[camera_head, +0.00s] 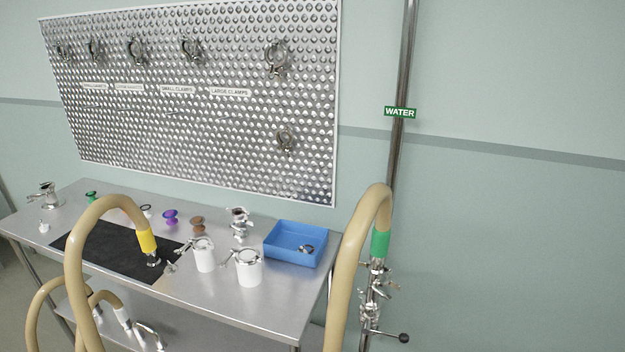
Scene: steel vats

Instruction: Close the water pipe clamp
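The water pipe (401,60) is a vertical steel pipe on the wall right of centre, with a green WATER label (399,112). A beige hose (352,235) with a green band (380,244) arches over and comes down at the pipe's lower part. Metal clamp hardware (376,267) sits just below the green band, with small parts sticking out to the right. More metal fittings (370,311) show lower down. The parts are small and overlap, so I cannot tell whether the clamp is open or shut. My gripper is not in view.
A steel table (285,293) on the left holds a blue bin (291,259), white containers (248,280), a black mat (110,255) and small fittings. A beige hose with a yellow band (147,241) arches in front. A black-knobbed lever (403,338) projects below the clamp. Clamps hang on the wall panel (200,120).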

